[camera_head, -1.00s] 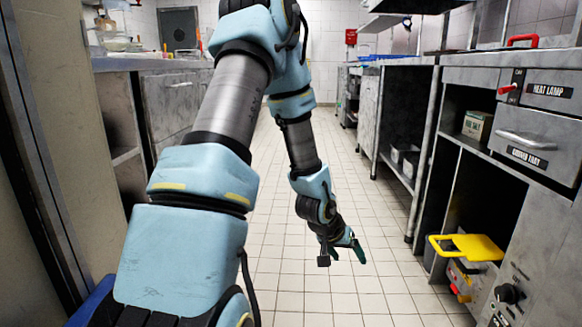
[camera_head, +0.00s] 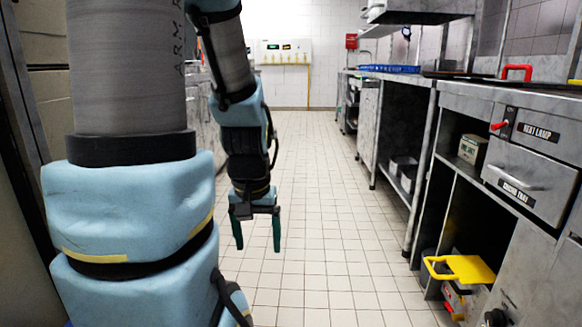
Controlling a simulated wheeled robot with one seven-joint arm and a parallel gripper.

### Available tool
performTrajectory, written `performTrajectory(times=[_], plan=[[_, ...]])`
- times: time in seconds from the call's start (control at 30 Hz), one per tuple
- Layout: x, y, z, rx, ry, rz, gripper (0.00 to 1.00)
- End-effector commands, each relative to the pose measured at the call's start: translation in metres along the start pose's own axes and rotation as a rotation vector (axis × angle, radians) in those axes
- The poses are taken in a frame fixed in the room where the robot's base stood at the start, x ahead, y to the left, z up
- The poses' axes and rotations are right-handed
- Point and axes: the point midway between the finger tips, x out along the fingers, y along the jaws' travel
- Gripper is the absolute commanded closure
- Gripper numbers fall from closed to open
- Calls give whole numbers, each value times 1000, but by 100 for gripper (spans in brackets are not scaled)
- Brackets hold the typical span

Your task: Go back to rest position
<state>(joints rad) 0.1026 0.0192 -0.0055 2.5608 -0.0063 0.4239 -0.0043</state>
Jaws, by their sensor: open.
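My gripper (camera_head: 258,234) hangs from my blue and grey arm in the head view, pointing down over the tiled aisle floor. Its two dark green fingers are spread apart, with nothing between them. It is left of the middle of the picture and clear of the counters on both sides. My upper arm fills much of the left side and hides the counter behind it.
On the right stands a metal counter (camera_head: 483,88) with a heat lamp drawer (camera_head: 537,133) and open shelves. A yellow-handled item (camera_head: 462,268) sits low there. The tiled floor (camera_head: 325,200) between is free. A wall panel (camera_head: 284,51) is at the far end.

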Motion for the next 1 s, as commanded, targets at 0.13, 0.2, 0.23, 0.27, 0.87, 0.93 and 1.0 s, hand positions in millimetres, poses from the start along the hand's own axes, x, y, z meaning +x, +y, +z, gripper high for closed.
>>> performTrajectory(times=[0.13,0.2,0.23,0.27,0.87,0.93,1.0], plan=[[-52,0,-8,1,1,0,18],[-74,0,-11,1,1,0,18],[-83,0,-12,1,1,0,18],[-93,0,-13,1,1,0,18],[-274,1,-39,1,1,0,18],[-291,1,-41,1,1,0,18],[-305,2,-43,1,1,0,18]])
